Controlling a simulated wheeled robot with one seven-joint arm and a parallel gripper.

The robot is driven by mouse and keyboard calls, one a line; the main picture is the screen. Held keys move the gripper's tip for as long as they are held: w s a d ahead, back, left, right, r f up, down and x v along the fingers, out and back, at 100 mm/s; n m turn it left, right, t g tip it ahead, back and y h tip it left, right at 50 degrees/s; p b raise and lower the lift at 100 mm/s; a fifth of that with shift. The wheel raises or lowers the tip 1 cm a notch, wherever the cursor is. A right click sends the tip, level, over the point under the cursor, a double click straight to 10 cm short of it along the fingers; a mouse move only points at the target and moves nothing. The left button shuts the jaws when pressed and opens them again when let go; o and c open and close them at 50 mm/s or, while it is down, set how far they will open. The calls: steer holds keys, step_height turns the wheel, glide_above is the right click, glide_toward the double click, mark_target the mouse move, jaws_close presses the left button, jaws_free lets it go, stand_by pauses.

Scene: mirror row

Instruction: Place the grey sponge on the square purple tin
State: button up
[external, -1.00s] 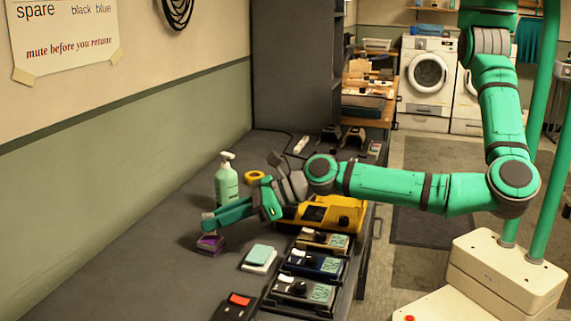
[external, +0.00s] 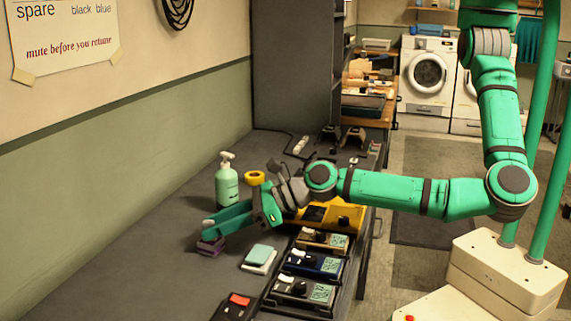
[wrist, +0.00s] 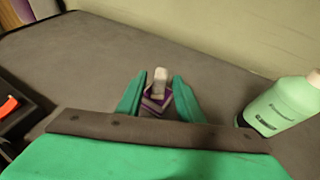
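The square purple tin (external: 210,246) stands on the dark bench top, in front of the soap bottle. It also shows in the wrist view (wrist: 151,107). The grey sponge (wrist: 160,76) is a small pale block in the wrist view, over the tin and between my fingers. It looks to rest on the tin, but contact is hard to make out. My gripper (wrist: 160,84) is open, with a gap on each side of the sponge. In the external view my gripper (external: 212,222) is just above the tin, and the sponge is not clearly distinguishable there.
A green pump bottle (external: 227,182) stands close behind my gripper. A yellow ring (external: 255,178) is near my wrist. The bench is clear at the front left.

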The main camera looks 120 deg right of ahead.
steer(key=v, duration=1.2)
steer(key=s+d+r+n+t+h, duration=0.2)
steer(key=d+r+n+h, duration=0.3)
steer(key=d+r, duration=0.95)
steer(key=s+d+r+n+t+h, duration=0.1)
steer(key=s+d+r+n+t, duration=0.35)
steer(key=r+n, duration=0.6)
steer(key=s+a+f+n+y, duration=0.55)
steer(key=s+f+n, duration=0.35)
steer(key=f+n, duration=0.2)
steer(key=s+a+f+n+y, duration=0.5)
steer(key=s+a+f+n, duration=0.2)
steer(key=s+f+n, duration=0.35)
steer(key=s+a+f+n+g, duration=0.1)
steer(key=s+a+f, duration=0.3)
steer(key=s, duration=0.5)
steer(key=s+a+f+n+g, duration=0.2)
steer(key=s+a+f, duration=0.2)
steer(key=s+a, duration=0.3)
steer(key=s, duration=0.3)
